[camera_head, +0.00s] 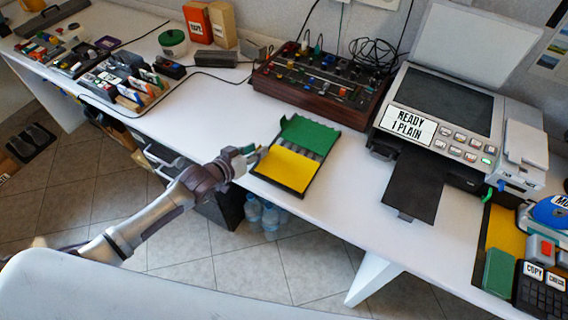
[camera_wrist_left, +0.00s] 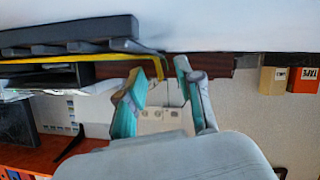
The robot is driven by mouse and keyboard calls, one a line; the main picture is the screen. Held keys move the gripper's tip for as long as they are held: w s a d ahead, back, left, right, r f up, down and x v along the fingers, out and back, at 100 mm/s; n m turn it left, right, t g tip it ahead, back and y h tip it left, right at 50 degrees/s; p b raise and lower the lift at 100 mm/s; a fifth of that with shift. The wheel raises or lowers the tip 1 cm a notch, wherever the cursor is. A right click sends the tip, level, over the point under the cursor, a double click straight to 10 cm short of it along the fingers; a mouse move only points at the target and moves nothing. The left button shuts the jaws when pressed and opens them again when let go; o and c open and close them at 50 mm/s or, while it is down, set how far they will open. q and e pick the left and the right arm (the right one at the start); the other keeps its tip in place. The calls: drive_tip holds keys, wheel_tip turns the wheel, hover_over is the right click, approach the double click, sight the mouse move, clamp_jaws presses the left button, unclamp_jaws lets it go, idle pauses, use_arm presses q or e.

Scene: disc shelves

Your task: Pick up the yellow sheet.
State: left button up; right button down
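The yellow sheet (camera_head: 287,169) lies in the front part of a dark shallow tray (camera_head: 311,178) on the white desk. A green sheet (camera_head: 309,134) lies behind it in the same tray. My left gripper (camera_head: 254,153) is at the tray's left side, close to the yellow sheet's left edge. In the left wrist view the gripper (camera_wrist_left: 160,68) has its two fingers apart. A thin yellow edge (camera_wrist_left: 110,57) runs along beneath the dark tray there, and its bent end appears between the fingertips. I cannot tell whether they touch it. My right gripper is not in view.
A printer (camera_head: 450,110) with a dark output tray (camera_head: 413,190) stands right of the sheet tray. A wooden control box (camera_head: 320,85) stands behind it. Another yellow surface (camera_head: 505,228) lies at the far right by a keypad. Bare desk surrounds the sheet tray.

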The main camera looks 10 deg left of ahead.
use_arm(q)
drive_tip(key=shift+d, duration=0.1)
clamp_jaws()
idle(0.4)
